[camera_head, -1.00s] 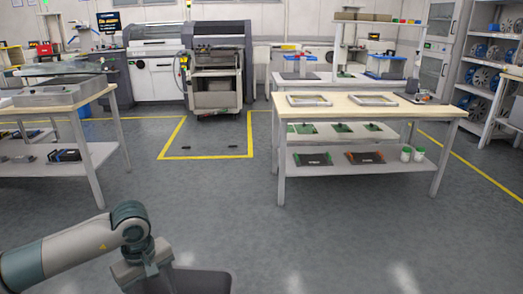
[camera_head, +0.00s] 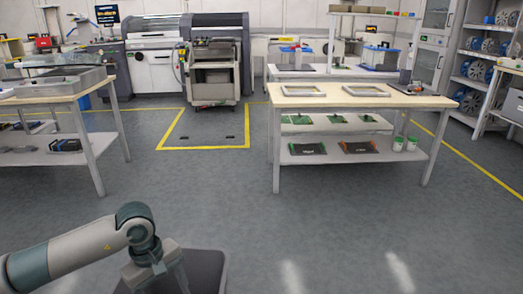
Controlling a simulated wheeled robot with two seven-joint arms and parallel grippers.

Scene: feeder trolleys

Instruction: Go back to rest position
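My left arm reaches in from the lower left. My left gripper (camera_head: 160,274) hangs low over the floor near the bottom edge, far from the tables and the machine. Its fingertips are cut off or unclear, so I cannot tell whether it is open or shut. I see nothing held in it. My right gripper is not in view. A grey feeder trolley (camera_head: 213,82) stands in the front of the dark machine at the back.
A wooden-topped table (camera_head: 412,100) with two frames on top stands at right. Another table (camera_head: 98,84) stands at left. A yellow floor outline (camera_head: 205,149) lies before the trolley. Shelves with blue reels (camera_head: 484,68) stand far right. The middle floor is clear.

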